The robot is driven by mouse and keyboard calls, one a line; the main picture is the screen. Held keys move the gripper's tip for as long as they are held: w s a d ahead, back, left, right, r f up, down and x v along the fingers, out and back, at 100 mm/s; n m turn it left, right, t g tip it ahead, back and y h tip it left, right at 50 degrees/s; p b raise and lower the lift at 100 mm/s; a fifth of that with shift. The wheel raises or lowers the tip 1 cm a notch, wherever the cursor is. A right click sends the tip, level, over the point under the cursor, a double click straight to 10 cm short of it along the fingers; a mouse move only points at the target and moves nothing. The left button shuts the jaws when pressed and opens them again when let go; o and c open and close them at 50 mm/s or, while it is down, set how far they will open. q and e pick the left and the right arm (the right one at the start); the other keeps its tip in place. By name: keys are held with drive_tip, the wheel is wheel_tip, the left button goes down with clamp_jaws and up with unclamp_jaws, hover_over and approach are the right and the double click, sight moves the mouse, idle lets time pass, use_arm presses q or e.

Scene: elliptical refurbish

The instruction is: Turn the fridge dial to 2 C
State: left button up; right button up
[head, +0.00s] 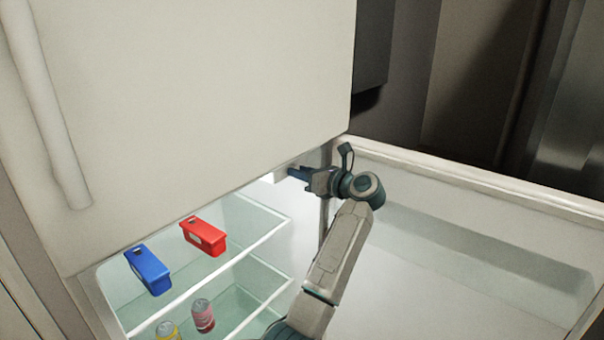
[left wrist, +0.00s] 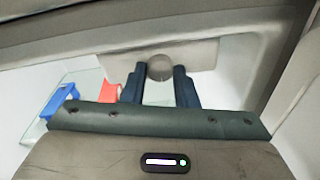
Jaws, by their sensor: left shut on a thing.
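The fridge dial (left wrist: 160,68) is a round grey knob on a pale housing (left wrist: 190,55) under the top of the fridge compartment. In the left wrist view my left gripper (left wrist: 159,82) has one dark finger on each side of the dial and is shut on it. In the head view the left gripper (head: 296,173) reaches the housing at the compartment's upper right corner, and the dial itself is hidden there. No marks or temperature numbers on the dial are readable. My right gripper is in neither view.
The lower fridge door (head: 450,215) stands open to the right; the upper door (head: 200,90) is closed. Glass shelves hold a blue container (head: 148,270), a red container (head: 204,237), a pink can (head: 203,315) and a yellow can (head: 167,331), all below and left of the gripper.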

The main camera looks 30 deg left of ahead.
use_arm(q)
drive_tip(key=shift+f, duration=0.1)
drive_tip(key=o, duration=0.7)
drive_tip(key=d+b, duration=0.1)
drive_tip(key=d, duration=0.2)
drive_tip(key=d+b, duration=0.1)
drive_tip(key=d, duration=0.2)
drive_tip(key=s+d+b, duration=0.1)
drive_tip(key=d, duration=0.2)
drive_tip(key=shift+d+r+b, duration=0.2)
drive_tip(key=shift+r+b, duration=0.1)
drive_tip(key=shift+r, duration=0.05)
drive_tip(key=shift+s+d+r, duration=0.2)
drive_tip(key=shift+d, duration=0.45)
